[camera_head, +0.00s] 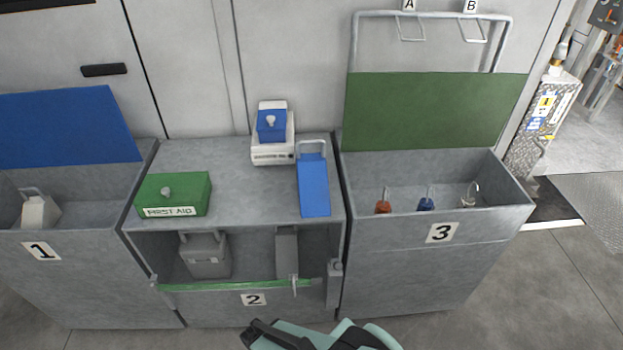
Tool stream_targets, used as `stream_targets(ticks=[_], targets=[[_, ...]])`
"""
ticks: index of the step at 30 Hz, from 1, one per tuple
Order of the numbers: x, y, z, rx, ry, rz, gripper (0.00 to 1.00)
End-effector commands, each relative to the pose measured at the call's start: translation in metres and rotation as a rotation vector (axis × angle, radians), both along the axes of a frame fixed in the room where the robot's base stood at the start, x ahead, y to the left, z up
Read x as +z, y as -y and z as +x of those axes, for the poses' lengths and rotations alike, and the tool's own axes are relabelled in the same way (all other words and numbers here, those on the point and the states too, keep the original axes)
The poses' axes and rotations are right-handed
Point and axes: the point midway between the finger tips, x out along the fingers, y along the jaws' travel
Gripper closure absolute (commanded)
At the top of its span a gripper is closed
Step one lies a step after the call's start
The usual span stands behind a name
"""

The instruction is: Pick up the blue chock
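The blue chock (314,187) is a long blue wedge-like block with a grey loop handle at its far end. It lies on the right side of the top of cabinet 2 (232,200), near the front edge. Part of my arm's end, teal and black, shows at the bottom edge of the head view, with what looks like my gripper (318,338) cut off by the frame. It is in front of and below cabinet 2, well apart from the chock. Its fingers are not clear enough to tell open from shut.
A green first aid box (174,195) and a white device with a blue lid (272,135) share the top. The device stands close to the chock's far end. A green bar (235,285) crosses cabinet 2's open front. Bin 3 (487,210) has an upright green lid.

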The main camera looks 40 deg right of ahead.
Motion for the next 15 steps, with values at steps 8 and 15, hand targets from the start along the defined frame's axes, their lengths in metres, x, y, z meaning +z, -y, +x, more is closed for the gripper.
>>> stream_targets(ticks=[8,15], targets=[[0.0,0.0,0.0,0.0,0.0,0.0,1.0],[0.0,0.0,0.0,0.0,0.0,0.0,0.89]])
